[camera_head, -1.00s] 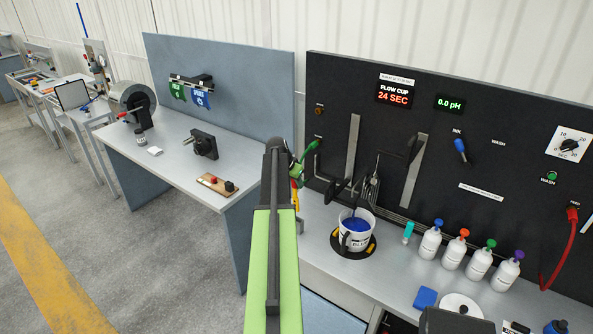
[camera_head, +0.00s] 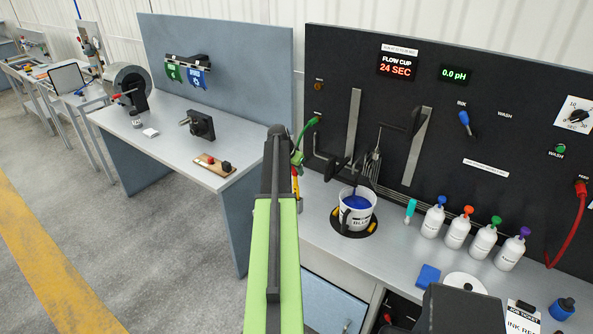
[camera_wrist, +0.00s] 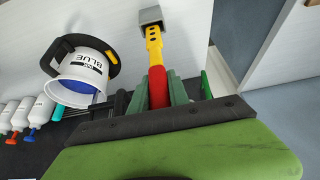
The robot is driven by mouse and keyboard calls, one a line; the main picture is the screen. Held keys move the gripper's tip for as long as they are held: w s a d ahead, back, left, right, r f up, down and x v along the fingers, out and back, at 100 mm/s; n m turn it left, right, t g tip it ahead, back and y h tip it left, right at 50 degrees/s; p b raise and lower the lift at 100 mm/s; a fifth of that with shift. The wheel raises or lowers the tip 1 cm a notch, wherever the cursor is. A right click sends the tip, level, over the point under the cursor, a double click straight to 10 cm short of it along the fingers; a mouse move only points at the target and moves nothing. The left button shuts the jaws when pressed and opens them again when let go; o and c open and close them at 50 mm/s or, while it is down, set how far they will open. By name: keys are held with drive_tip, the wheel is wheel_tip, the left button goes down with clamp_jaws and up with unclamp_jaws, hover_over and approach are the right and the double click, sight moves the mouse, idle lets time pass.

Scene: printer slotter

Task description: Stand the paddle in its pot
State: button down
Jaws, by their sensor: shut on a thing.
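My gripper (camera_wrist: 157,92) is shut on the red grip of a red-and-yellow tool, which I take as the paddle (camera_wrist: 154,45). The white pot (camera_head: 362,220), marked BLUE, holds blue ink and stands on a round black base. It also shows upper left in the wrist view (camera_wrist: 92,82), apart from the paddle. A dark stirrer rod reaches down at the pot.
A black panel (camera_head: 460,110) with pipes and hoses rises behind the pot. Several white bottles (camera_head: 433,221) with coloured caps stand right of it. A grey bench (camera_head: 170,150) is at left, with a gap before the ink bench. A blue block (camera_head: 428,275) lies in front of the bottles.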

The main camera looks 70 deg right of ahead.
sight(297, 179)
drive_tip(key=f+b, duration=0.4)
drive_tip(key=f, duration=0.1)
drive_tip(key=shift+d, duration=0.2)
drive_tip(key=c, duration=1.2)
unclamp_jaws()
drive_tip(key=shift+o, duration=0.2)
drive_tip(key=p+v, duration=1.5)
drive_tip(key=v, duration=0.2)
drive_tip(key=shift+r, duration=0.15)
drive_tip(key=shift+a, duration=0.1)
